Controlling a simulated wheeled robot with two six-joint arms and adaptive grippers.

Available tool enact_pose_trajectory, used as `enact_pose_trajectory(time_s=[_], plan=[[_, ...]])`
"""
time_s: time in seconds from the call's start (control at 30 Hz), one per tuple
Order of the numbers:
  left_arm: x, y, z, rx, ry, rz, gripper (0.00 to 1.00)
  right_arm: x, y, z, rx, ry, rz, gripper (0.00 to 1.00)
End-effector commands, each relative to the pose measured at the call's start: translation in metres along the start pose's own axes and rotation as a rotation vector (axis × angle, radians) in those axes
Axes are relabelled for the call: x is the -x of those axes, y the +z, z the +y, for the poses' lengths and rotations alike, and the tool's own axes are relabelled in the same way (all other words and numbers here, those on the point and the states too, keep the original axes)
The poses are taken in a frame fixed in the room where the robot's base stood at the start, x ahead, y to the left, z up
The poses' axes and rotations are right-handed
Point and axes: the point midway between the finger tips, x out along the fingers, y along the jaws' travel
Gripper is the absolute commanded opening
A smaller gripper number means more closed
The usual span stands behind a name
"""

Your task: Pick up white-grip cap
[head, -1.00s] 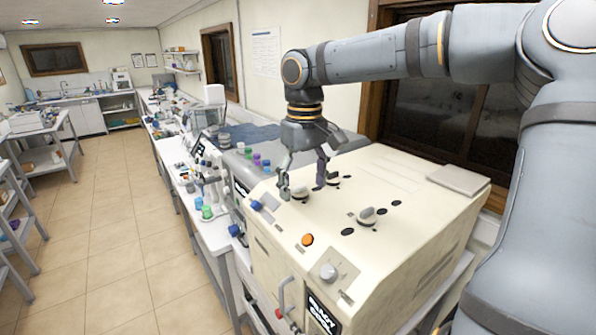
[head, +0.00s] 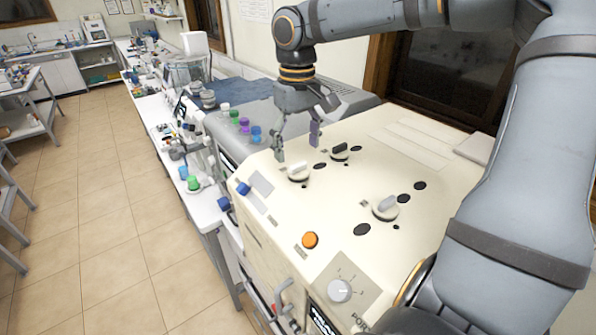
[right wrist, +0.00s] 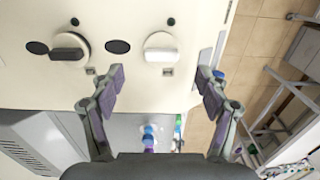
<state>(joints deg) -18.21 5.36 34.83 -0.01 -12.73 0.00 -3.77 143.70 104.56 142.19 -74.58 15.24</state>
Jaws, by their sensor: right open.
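The white-grip cap (head: 298,173) is a round cap with a pale ridge grip, seated on the cream machine top (head: 400,150). It also shows in the right wrist view (right wrist: 161,52), between the lines of my fingers and beyond their tips. My right gripper (head: 297,148) is open and empty. It points down, just behind and above the white-grip cap in the head view, apart from it. In the right wrist view my right gripper (right wrist: 160,90) has its fingers wide apart. My left gripper is not in view.
A dark-grip cap (head: 340,151) sits close by at the right, and a grey-grip cap (head: 386,207) stands nearer. Dark holes lie among them. An orange button (head: 310,240) and a knob (head: 340,290) are at the front. Colored-cap vials (head: 245,127) stand behind at the left.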

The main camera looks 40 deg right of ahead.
Motion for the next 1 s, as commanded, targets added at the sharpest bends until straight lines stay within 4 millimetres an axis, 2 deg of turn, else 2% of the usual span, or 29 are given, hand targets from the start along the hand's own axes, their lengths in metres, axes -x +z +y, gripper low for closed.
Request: enact_pose_trajectory(time_s=[0.07,0.13,0.23,0.4,0.6,0.9,0.93,1.0], plan=[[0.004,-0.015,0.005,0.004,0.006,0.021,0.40,-0.003,0.001,0.000,0.001,-0.002,-0.003,0.76],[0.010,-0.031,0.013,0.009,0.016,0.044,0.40,-0.013,0.003,-0.001,0.002,-0.005,-0.005,0.76],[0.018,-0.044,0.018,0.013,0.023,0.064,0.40,-0.031,0.004,-0.001,0.002,-0.005,-0.005,0.76],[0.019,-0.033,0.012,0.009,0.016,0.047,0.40,-0.050,0.003,-0.001,0.000,-0.001,-0.001,0.76],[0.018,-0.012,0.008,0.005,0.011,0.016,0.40,-0.052,0.003,0.000,0.000,0.000,0.000,0.76],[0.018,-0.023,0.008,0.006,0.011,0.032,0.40,-0.051,0.003,0.000,0.000,0.000,0.000,0.35],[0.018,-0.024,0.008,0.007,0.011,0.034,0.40,-0.051,0.003,0.000,0.000,0.000,0.000,0.31],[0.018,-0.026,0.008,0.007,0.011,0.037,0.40,-0.051,0.003,0.000,0.000,0.000,0.000,0.31]])
